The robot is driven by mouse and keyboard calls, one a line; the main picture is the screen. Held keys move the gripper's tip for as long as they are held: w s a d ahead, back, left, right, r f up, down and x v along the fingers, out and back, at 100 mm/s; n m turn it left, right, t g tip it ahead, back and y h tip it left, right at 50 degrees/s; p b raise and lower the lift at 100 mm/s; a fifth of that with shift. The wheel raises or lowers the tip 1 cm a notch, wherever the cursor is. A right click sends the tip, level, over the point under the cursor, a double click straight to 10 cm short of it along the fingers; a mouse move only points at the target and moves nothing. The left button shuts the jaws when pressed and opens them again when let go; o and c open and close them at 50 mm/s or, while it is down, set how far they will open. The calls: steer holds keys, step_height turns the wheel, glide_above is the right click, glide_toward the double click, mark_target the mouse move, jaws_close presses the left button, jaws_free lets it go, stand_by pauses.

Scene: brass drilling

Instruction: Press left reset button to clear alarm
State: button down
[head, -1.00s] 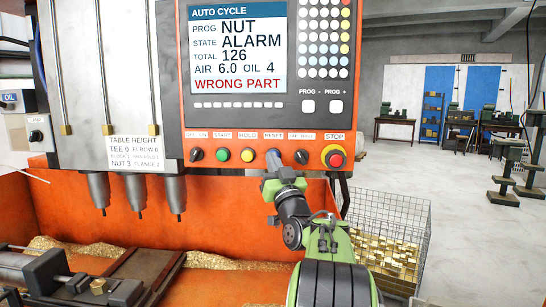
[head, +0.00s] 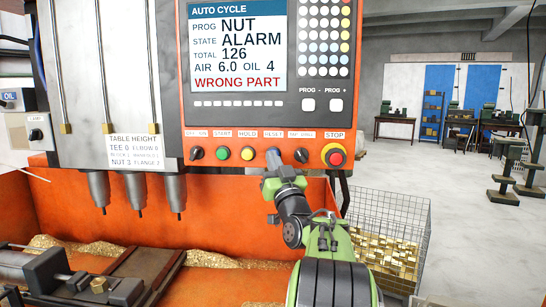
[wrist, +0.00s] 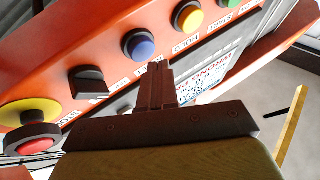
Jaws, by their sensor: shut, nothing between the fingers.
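The blue reset button (head: 273,153) sits under the RESET label on the orange control panel, and the wrist view shows it large (wrist: 138,44). It is the only button labelled RESET in view. My gripper (wrist: 155,68) is shut and empty, its narrow fingers together. In the wrist view the fingertips are just beside the blue button, over the label strip; I cannot tell whether they touch the panel. In the head view my gripper (head: 274,166) overlaps the lower part of the button. The screen (head: 237,48) reads NUT, ALARM and WRONG PART.
A yellow hold button (head: 247,153) and green start button (head: 222,154) lie left of reset. A black selector (head: 301,155) and red stop button (head: 336,157) lie right. Drill spindles (head: 138,190) hang at left. A wire basket (head: 405,225) of brass parts stands below right.

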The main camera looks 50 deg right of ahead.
steer(key=shift+w+d, duration=0.1)
steer(key=shift+d, duration=0.05)
stand_by(0.7)
steer(key=shift+w+d, duration=0.15)
steer(key=shift+d, duration=0.1)
steer(key=shift+w+d, duration=0.2)
steer(key=shift+d, duration=0.15)
stand_by(0.7)
steer(key=shift+s+a+b, duration=0.45)
steer(key=shift+a+b, duration=0.3)
steer(key=shift+b, duration=0.2)
